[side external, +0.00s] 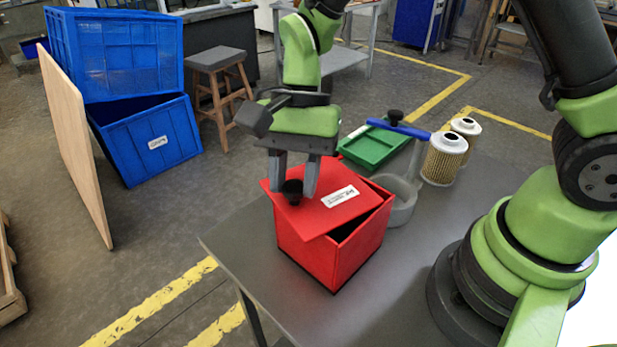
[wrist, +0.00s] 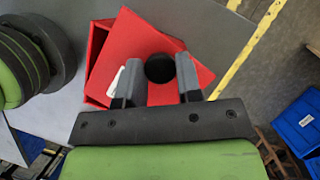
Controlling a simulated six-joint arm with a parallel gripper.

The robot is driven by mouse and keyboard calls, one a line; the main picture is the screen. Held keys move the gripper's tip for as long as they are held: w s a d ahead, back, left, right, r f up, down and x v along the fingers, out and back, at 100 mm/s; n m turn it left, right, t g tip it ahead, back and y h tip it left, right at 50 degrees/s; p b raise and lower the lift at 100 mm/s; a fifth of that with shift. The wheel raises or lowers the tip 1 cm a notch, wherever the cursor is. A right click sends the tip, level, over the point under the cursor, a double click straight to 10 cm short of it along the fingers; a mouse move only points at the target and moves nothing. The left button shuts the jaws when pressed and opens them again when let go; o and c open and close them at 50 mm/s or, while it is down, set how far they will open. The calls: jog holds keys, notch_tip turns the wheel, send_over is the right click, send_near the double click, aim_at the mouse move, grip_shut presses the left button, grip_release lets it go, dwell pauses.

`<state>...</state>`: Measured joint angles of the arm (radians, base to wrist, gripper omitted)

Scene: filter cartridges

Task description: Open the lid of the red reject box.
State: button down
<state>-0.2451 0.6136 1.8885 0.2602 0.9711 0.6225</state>
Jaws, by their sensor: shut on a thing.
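The red reject box (side external: 330,260) stands on the grey table near its front left edge. Its red lid (side external: 323,222) lies skewed across the top, turned relative to the walls, leaving a dark gap into the box at the right. The lid bears a white label (side external: 340,196) and a black knob (side external: 292,191). My gripper (side external: 293,184) points down with its fingers on either side of the knob, shut on it. In the wrist view the black knob (wrist: 159,68) sits between the two grey fingers, over the red lid (wrist: 140,40).
Blue crates (side external: 150,140), a wooden board and a stool stand on the floor to the left. The table front is clear.

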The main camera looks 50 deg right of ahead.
jog(key=w+d+m+t+h, duration=0.1)
jog(key=w+d+m+t, duration=0.5)
jog(key=w+m, duration=0.7)
jog(key=shift+w+d+m, duration=0.3)
jog(key=shift+d+m, duration=0.75)
jog(key=shift+m, duration=1.05)
jog(key=c, duration=0.8)
grip_release()
